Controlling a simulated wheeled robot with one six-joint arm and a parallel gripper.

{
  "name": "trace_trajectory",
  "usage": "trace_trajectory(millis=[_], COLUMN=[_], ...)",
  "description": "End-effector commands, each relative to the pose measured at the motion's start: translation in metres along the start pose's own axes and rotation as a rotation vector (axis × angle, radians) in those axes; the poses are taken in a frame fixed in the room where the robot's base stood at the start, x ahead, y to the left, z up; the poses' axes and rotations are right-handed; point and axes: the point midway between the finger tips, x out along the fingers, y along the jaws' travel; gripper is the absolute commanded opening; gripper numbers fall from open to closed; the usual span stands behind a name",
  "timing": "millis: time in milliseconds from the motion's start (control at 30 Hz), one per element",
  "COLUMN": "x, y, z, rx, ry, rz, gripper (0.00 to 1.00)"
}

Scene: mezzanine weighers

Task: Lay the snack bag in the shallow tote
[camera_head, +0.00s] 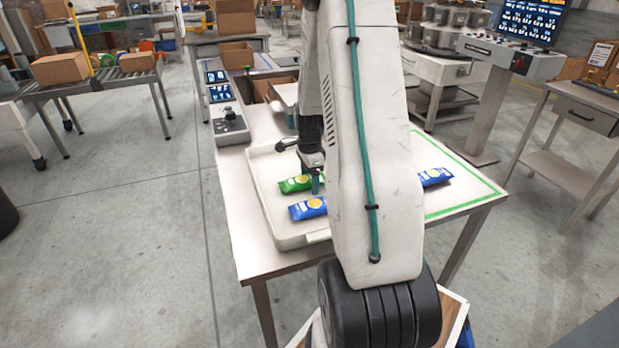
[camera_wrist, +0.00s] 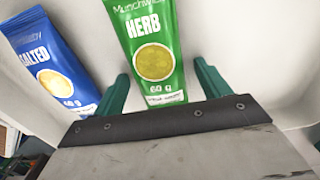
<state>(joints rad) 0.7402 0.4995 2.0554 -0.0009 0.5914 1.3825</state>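A green "HERB" snack bag (camera_head: 295,184) lies in the shallow white tote (camera_head: 290,241) on the table. A blue snack bag (camera_head: 307,208) lies near it in the tote. Another blue bag (camera_head: 436,177) lies on the table, partly behind my arm. My gripper (camera_head: 317,184) is low over the tote at the green bag. In the wrist view my gripper (camera_wrist: 162,84) is open, its teal fingers apart on either side of the near end of the green bag (camera_wrist: 148,45), with gaps visible. The blue "SALTED" bag (camera_wrist: 47,62) is left of the fingers.
Green tape (camera_head: 465,208) marks an area on the table's right side. A control console (camera_head: 229,122) stands at the table's back left. My arm hides the middle of the table and part of the tote. Open floor (camera_head: 130,230) lies to the left.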

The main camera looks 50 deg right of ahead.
Motion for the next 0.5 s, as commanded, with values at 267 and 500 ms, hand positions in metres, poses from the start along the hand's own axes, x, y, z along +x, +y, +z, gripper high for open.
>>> trace_trajectory(millis=[267, 500], x=[-0.011, -0.059], y=[-0.001, -0.001], z=[0.000, 0.000], rx=[0.000, 0.000], ry=[0.000, 0.001], rz=[-0.002, -0.005], gripper=[0.76, 0.76])
